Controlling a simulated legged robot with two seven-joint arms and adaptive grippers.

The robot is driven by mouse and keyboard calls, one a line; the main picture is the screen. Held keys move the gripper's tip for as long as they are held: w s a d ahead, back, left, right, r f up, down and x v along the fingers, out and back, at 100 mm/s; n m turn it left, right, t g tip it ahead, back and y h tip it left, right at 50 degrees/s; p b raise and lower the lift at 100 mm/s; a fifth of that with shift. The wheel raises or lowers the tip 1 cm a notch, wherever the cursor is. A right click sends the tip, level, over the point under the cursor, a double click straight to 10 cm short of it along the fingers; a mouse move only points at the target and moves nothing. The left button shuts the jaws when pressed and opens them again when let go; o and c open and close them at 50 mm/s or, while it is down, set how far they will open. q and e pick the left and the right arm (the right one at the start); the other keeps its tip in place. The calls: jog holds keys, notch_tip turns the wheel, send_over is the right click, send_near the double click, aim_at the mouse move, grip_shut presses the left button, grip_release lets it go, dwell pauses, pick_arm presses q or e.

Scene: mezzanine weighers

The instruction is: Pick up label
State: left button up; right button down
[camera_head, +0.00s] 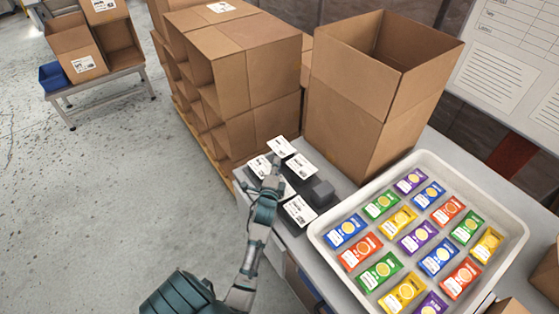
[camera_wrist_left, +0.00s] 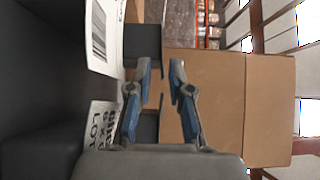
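Several white printed labels sit on dark holders at the table's left end: one at the back (camera_head: 281,146), one to its right (camera_head: 301,166), one on the left (camera_head: 257,166) and one in front (camera_head: 299,211). My left gripper (camera_head: 272,175) is among them and partly covers the left label. In the left wrist view its fingers (camera_wrist_left: 161,68) are apart, with nothing held between them. That view also shows a label with a barcode (camera_wrist_left: 100,35) left of the fingers and a second label (camera_wrist_left: 99,126) below it. My right gripper is out of view.
A white tray (camera_head: 322,238) of colourful packets lies right of the labels. An open cardboard box (camera_head: 345,100) stands behind on the table. Stacked cartons (camera_head: 240,75) stand on a pallet beyond.

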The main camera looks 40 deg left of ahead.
aim_at(282, 147)
pick_arm(q)
jog(key=shift+x, duration=0.9)
jog(key=shift+w+r, duration=0.1)
jog(key=shift+w, duration=0.2)
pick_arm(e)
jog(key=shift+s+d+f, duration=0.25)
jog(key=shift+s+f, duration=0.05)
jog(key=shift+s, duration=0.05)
pick_arm(q)
grip_shut()
jog(key=shift+a, duration=0.1)
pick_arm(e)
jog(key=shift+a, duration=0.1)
